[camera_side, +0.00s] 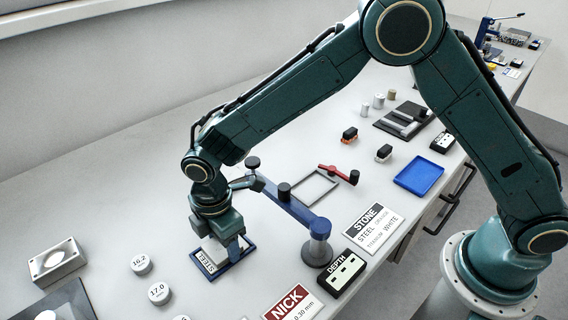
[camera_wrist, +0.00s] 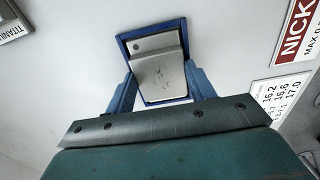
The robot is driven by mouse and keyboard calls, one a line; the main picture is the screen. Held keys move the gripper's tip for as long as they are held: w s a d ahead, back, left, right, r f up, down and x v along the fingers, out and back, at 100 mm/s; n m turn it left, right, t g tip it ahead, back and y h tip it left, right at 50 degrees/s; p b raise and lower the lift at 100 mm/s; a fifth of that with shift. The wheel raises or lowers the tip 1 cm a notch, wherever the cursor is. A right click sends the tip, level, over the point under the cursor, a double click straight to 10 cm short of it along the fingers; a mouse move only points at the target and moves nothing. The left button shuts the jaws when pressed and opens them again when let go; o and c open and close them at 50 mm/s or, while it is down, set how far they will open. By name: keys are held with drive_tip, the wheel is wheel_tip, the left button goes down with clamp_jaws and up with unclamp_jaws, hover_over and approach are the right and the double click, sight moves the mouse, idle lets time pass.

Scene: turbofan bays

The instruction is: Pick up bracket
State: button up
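A grey metal bracket (camera_wrist: 160,78) with a bent step across it and dark marks on its face lies in a blue-rimmed tray (camera_wrist: 121,44) in the wrist view. In the side view the tray (camera_side: 208,269) carries a STEEL label, and the bracket (camera_side: 210,247) is partly hidden under my gripper (camera_side: 220,249). My gripper points down over the tray. In the wrist view its two blue fingers (camera_wrist: 160,72) stand wide apart, one on each side of the bracket, with their tips close to its edges. I cannot tell whether they touch it.
A blue arm-like fixture (camera_side: 290,203) with dark knobs and a grey post stands right beside my gripper. Numbered round pieces (camera_side: 141,264) and a grey block (camera_side: 57,260) lie to the left. A DEPTH box (camera_side: 342,273) and an empty blue tray (camera_side: 419,175) lie to the right.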

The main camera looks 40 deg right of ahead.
drive_tip(key=c, duration=0.4)
drive_tip(key=shift+r, duration=0.1)
wheel_tip(320, 180, up, 20)
drive_tip(key=shift+f, duration=0.1)
idle(0.5)
idle(0.5)
